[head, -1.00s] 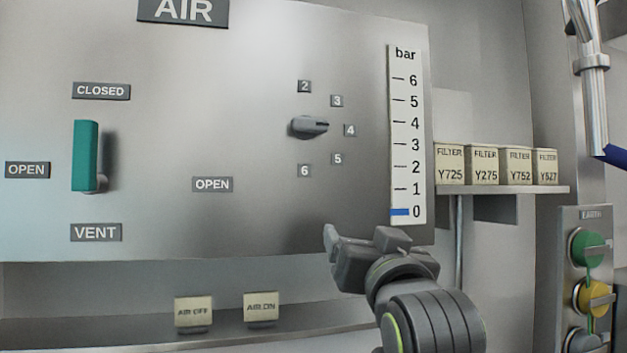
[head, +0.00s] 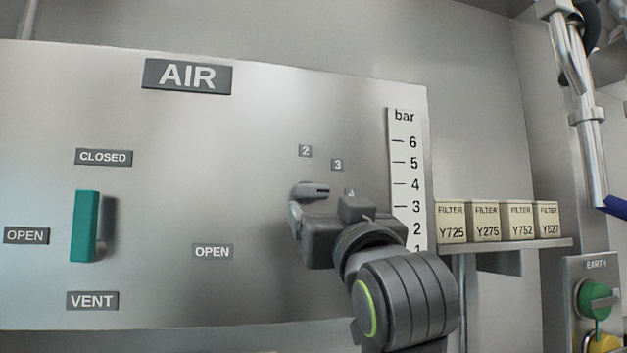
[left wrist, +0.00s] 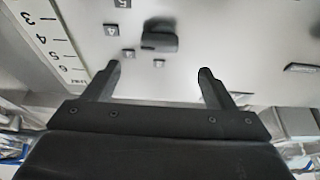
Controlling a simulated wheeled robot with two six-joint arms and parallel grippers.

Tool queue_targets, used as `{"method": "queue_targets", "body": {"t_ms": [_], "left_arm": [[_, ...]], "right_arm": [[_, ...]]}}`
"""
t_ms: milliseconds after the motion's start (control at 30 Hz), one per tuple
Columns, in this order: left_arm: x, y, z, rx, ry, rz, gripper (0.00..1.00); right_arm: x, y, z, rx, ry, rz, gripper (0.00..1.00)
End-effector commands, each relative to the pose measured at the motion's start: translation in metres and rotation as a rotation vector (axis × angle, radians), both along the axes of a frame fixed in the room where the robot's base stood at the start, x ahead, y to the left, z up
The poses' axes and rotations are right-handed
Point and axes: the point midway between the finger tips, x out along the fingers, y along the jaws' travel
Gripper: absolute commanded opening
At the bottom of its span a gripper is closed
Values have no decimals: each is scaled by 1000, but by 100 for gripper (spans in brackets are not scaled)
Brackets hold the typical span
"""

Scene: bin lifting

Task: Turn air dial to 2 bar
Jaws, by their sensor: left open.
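The grey air dial (head: 311,190) sits on the steel AIR panel, with its marked end pointing right, towards the 4. Number tags 2 (head: 305,151) and 3 (head: 338,165) show above it; the 4 is partly covered and 5 and 6 are hidden by my arm. My left gripper (head: 323,207) is open, right at the dial, slightly below it in the picture. In the left wrist view, turned upside down, the dial (left wrist: 158,42) lies ahead of the two spread fingers (left wrist: 160,70), between their lines. Contact cannot be told. My right gripper is not in view.
The bar scale (head: 405,160) stands right of the dial, its lower end hidden by my arm. A teal vent lever (head: 86,226) is at the left. Filter boxes (head: 484,220) sit on a shelf at the right.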

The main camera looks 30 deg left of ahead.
Motion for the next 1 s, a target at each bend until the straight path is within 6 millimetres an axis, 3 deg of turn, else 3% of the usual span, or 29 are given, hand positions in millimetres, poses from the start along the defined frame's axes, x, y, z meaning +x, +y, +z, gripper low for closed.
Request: {"method": "queue_targets", "body": {"t_ms": [100, 500, 933, 1000], "left_arm": [[14, 17, 14, 2, 4, 6, 78], [52, 61, 35, 1, 3, 3, 78], [58, 68, 36, -1, 1, -1, 78], [58, 68, 36, -1, 1, -1, 72]], "right_arm": [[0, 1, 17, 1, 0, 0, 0], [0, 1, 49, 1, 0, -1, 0], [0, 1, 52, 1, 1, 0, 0], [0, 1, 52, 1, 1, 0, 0]]}}
